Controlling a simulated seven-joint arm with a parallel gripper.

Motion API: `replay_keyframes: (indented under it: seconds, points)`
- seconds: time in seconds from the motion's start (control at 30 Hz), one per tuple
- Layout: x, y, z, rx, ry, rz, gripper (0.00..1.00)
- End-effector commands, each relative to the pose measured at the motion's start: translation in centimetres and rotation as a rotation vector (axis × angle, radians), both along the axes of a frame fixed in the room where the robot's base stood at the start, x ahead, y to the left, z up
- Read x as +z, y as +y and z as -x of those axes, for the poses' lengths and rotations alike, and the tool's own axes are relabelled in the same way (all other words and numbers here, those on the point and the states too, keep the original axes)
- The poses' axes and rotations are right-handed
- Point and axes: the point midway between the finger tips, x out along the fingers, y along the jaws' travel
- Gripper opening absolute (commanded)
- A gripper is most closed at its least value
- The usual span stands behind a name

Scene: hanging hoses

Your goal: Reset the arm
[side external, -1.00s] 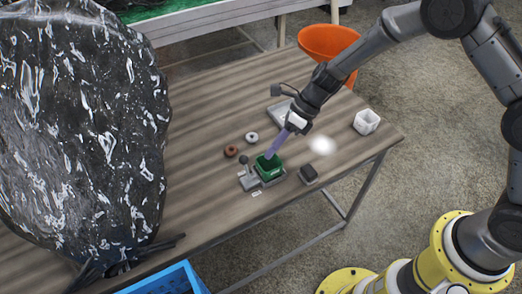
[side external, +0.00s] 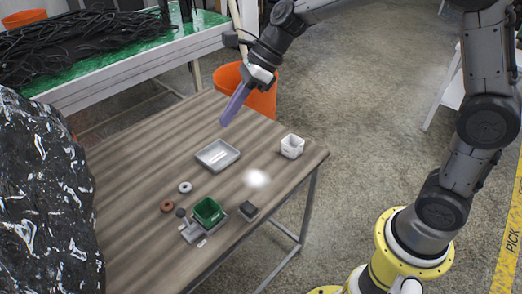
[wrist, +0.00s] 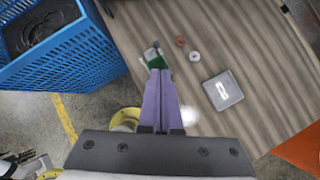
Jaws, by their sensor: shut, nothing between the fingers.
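My gripper (side external: 226,121) has long purple fingers and is raised well above the wooden table (side external: 150,150), over its back part. The fingers are shut on nothing. In the wrist view my gripper (wrist: 158,74) shows with its two purple fingers side by side, pointing down toward the table. My gripper is apart from everything on the table. My arm reaches in from the upper right in the side external view.
On the table are a green bin (side external: 207,211) on a grey fixture, a silver tray (side external: 218,155), a white cup (side external: 292,146), a dark block (side external: 247,210), a brown ring (side external: 167,207) and a white ring (side external: 185,187). A blue crate (wrist: 75,50) and orange bucket (side external: 262,95) stand nearby.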

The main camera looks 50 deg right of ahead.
Motion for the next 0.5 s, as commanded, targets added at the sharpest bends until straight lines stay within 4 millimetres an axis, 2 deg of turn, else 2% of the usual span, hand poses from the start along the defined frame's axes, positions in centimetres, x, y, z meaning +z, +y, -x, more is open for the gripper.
replay_keyframes:
  seconds: [0.03,0.1,0.23,0.37,0.5]
  points:
    - [2.0,-0.7,1.7,0.046,-0.07,0.039,0.0]
    - [4.0,-1.6,4.1,0.128,-0.161,0.105,0.0]
    - [6.4,-3.6,8.9,0.317,-0.337,0.262,0.0]
    - [7.5,-5.7,14.0,0.551,-0.503,0.456,0.0]
    - [7.0,-8.3,19.4,0.87,-0.653,0.709,0.0]
